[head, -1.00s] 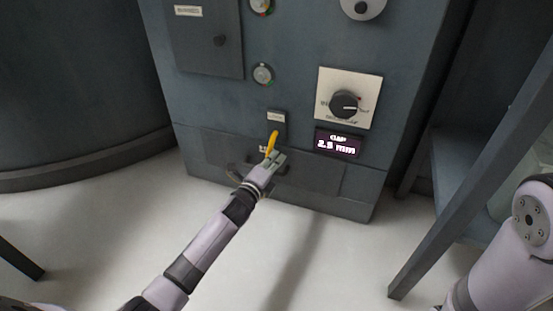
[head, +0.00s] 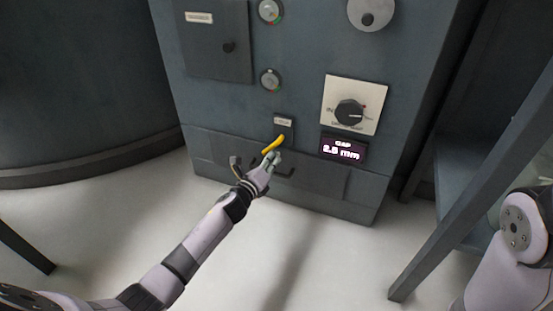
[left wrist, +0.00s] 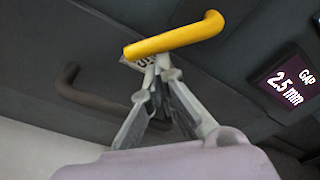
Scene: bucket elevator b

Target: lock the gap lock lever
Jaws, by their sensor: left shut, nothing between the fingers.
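The gap lock lever is a yellow handle (head: 274,145) below a small labelled plate (head: 283,123) on the grey cabinet's front. In the head view it slants down to the left. In the left wrist view the yellow lever (left wrist: 175,37) crosses above my fingertips. My left gripper (head: 272,160) is shut and empty, just below the lever; it also shows in the left wrist view (left wrist: 157,72). Its tips are close under the lever; I cannot tell whether they touch it. My right gripper is out of view; only part of my right arm shows at the right edge.
A display (head: 343,149) reading GAP 2.5 mm sits right of the lever, under a black knob (head: 349,112) on a cream plate. A dark drawer handle (left wrist: 95,98) is just below and left of the lever. A grey frame post (head: 475,185) stands at right.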

